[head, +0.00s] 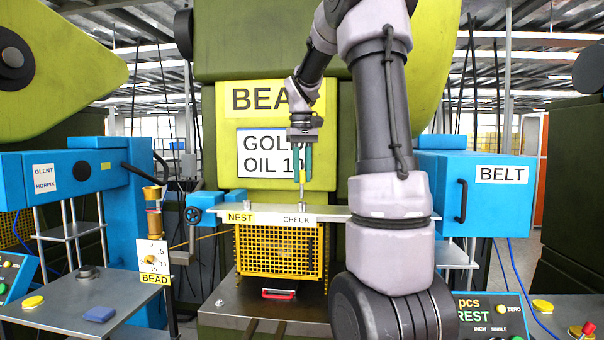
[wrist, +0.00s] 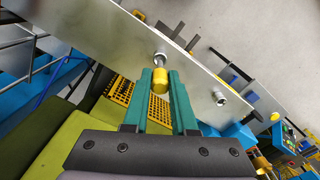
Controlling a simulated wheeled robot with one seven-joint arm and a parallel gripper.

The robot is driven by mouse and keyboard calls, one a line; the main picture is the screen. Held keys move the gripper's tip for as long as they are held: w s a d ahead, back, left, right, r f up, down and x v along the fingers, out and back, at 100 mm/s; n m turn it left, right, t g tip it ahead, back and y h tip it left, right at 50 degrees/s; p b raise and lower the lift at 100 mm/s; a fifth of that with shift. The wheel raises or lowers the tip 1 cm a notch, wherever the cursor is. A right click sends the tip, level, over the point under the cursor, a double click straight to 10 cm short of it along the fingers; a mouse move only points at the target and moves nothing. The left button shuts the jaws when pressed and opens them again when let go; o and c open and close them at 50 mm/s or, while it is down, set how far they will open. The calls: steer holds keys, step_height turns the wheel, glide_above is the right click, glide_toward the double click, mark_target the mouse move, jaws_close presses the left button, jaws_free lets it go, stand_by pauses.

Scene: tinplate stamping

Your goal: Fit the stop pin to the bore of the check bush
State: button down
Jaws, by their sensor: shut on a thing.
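My gripper (head: 302,177) points down over the pale bar of the press and is shut on the stop pin, its green fingers around it. In the wrist view, the stop pin (wrist: 160,78) shows a yellow head between the fingertips, with a silver shank pointing at the bar. The shank's far end meets or overlaps a small round silver feature on the bar, perhaps the check bush; I cannot tell whether it is inside. A separate silver bush (wrist: 219,97) stands on the bar beside it. In the head view the pin's lower end is close to the bar near the CHECK label (head: 297,219).
The bar (head: 333,212) also carries a NEST label (head: 240,217). A yellow mesh guard (head: 280,252) is below it. A gauge card (head: 153,257) on a post stands at left. My arm hides the bar's right part.

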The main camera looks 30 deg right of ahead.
steer(key=shift+f, duration=1.45)
stand_by(1.6)
steer(key=c, duration=0.6)
jaws_free()
steer(key=shift+c, duration=0.2)
step_height(320, 180, up, 11)
steer(key=shift+f, duration=0.1)
stand_by(1.0)
steer(key=s+a+f+m+t+y, duration=0.1)
steer(key=s+a+f+t, duration=0.2)
steer(key=s+a, duration=0.3)
steer(key=s+a+f+m+t+y, duration=0.1)
steer(key=s+a+f+t, duration=0.3)
steer(key=s, duration=0.9)
steer(key=a+m, duration=0.1)
steer(key=a, duration=0.2)
steer(key=shift+s+a+f, duration=0.15)
steer(key=shift+s+f, duration=0.05)
steer(key=shift+f, duration=0.1)
